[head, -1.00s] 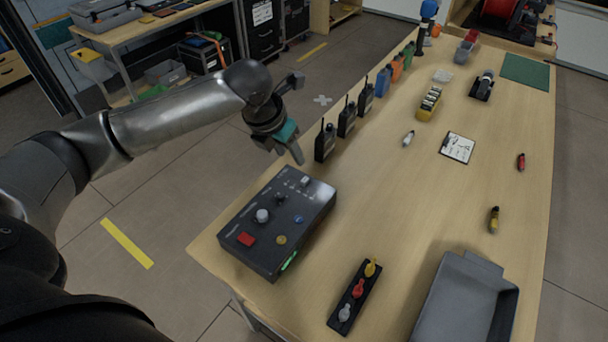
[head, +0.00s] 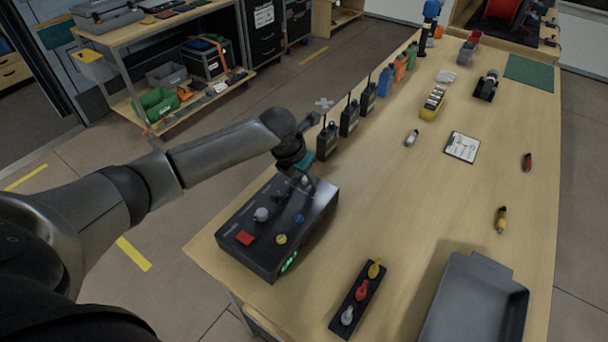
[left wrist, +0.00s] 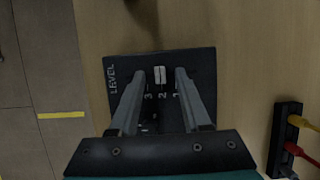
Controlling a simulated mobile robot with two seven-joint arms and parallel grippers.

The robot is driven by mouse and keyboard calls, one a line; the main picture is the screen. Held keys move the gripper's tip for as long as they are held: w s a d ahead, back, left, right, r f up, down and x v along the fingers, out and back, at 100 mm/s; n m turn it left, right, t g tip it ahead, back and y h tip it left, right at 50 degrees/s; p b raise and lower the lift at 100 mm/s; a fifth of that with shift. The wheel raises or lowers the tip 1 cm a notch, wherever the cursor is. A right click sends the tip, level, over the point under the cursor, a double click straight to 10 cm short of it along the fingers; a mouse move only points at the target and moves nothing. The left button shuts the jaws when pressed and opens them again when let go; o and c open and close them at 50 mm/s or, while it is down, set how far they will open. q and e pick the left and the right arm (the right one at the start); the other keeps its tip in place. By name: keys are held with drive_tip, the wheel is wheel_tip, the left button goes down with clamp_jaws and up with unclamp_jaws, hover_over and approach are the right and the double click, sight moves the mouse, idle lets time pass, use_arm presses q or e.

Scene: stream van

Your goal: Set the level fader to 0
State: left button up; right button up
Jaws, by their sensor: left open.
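The black control box (head: 318,207) stands on the near left part of the table. Its far end, marked LEVEL, shows in the left wrist view (left wrist: 205,68). The white level fader knob (left wrist: 159,75) sits close to the 2 on a scale where 3, 2 and 1 are readable. The 0 mark is not visible; a finger may cover it. My left gripper (head: 307,184) is low over this end of the box. In the left wrist view its open fingers (left wrist: 160,76) are on either side of the knob, with gaps visible. My right gripper is not in view.
The box also has a grey knob (head: 261,214), a red button (head: 244,238), a yellow button (head: 281,239) and a blue button (head: 299,218). Black radios (head: 328,140) stand just beyond it. A switch strip (head: 357,300) and grey bin (head: 470,305) are to the right.

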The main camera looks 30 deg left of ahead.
use_arm(q)
clamp_jaws()
idle(0.3)
idle(1.1)
